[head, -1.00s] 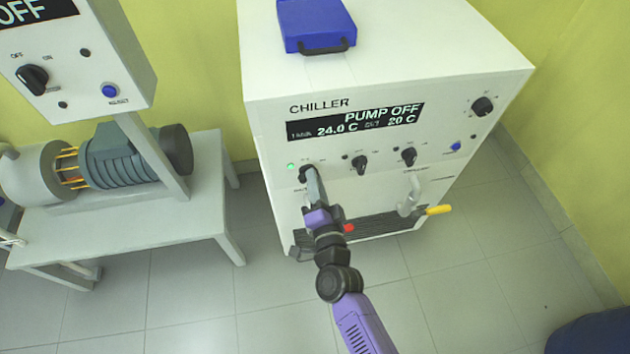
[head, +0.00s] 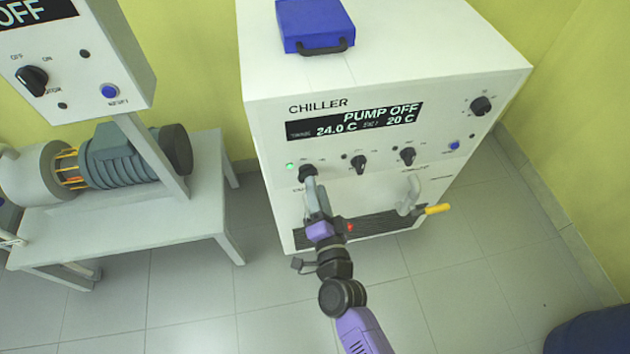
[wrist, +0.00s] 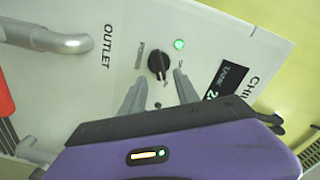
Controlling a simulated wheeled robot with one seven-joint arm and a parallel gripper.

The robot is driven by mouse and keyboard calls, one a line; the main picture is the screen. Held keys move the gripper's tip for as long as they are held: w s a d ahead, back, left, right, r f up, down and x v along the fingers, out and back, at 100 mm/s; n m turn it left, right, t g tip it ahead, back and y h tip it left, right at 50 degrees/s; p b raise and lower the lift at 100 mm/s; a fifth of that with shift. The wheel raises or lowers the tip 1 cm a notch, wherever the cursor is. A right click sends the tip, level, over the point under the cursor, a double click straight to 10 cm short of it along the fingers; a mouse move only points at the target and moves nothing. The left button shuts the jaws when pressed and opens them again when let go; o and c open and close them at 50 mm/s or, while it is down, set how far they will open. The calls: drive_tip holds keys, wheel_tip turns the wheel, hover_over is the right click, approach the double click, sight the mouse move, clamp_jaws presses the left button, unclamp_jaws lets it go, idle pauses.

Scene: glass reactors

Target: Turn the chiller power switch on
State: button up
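The white chiller (head: 385,75) stands in the middle of the head view. Its display (head: 355,120) is lit and reads PUMP OFF, 24.0 C and 20 C. The black power switch knob (head: 307,172) is at the left of the panel, beside a lit green lamp (head: 290,166). In the wrist view, the knob (wrist: 158,65) shows between the two fingertips of my gripper (wrist: 159,73), with a gap on each side, and the green lamp (wrist: 179,44) glows beside it. My gripper (head: 316,186) is open and empty, just in front of the knob.
Two more black knobs (head: 359,164) (head: 407,156) sit to the right, with a yellow-handled pipe (head: 432,209) below them. A blue case (head: 315,24) rests on the chiller's top. A pump bench (head: 110,225) stands at the left, with floor between.

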drive_tip(key=v, duration=0.5)
idle(0.5)
